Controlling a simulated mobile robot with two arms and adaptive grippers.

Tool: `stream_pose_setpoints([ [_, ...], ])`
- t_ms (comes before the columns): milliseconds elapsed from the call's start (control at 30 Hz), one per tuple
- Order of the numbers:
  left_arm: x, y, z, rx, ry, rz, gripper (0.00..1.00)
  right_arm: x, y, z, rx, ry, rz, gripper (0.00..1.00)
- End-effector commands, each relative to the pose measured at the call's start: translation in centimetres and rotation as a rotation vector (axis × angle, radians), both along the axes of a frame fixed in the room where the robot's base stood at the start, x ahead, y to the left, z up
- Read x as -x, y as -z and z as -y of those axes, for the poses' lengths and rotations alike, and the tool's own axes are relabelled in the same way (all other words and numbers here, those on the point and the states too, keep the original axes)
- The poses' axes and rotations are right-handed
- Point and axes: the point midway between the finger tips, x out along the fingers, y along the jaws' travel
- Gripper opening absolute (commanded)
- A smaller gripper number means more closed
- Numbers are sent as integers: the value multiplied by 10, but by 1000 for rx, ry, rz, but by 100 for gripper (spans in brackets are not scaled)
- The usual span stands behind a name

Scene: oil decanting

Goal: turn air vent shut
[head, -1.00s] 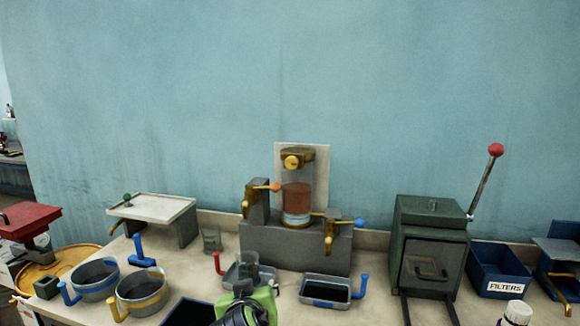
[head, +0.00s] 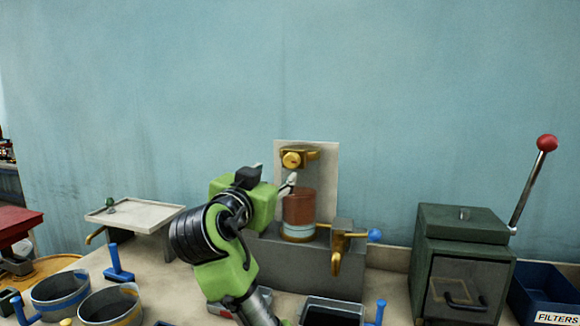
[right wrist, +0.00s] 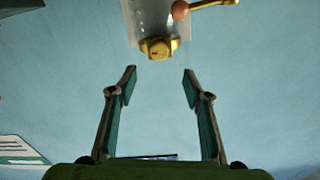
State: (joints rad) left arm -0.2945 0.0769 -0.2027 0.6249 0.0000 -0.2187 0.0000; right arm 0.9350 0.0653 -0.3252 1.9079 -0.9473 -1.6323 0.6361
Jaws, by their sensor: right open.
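The air vent looks to be the round brass knob (head: 292,159) on a brass fitting, high on a pale plate above the copper-coloured cylinder (head: 299,206). The knob (right wrist: 157,48) also shows in the right wrist view, with a small red mark, beyond the fingertips. My right gripper (head: 275,178) is just below and left of the knob in the head view. In the right wrist view my right gripper (right wrist: 160,74) is open and empty, its fingers wide apart with the knob between their lines. It appears apart from the knob. My left gripper is out of view.
A brass tap (head: 340,242) with a blue-ended lever is right of the cylinder. An orange ball (right wrist: 180,10) on a brass lever shows near the knob in the wrist view. A green box (head: 462,240) with a red-ball lever stands right. The wall above is clear.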

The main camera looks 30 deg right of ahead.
Motion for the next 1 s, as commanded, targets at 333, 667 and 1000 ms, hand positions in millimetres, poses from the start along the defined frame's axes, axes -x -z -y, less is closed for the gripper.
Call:
stream_pose_setpoints([
  [333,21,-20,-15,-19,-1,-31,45,-47,-3,58,3,6,-5,45],
  [667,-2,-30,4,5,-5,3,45,-74,-1,88,1,2,-3,45],
  [1000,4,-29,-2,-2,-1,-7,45,-76,0,91,-1,1,-2,45],
])
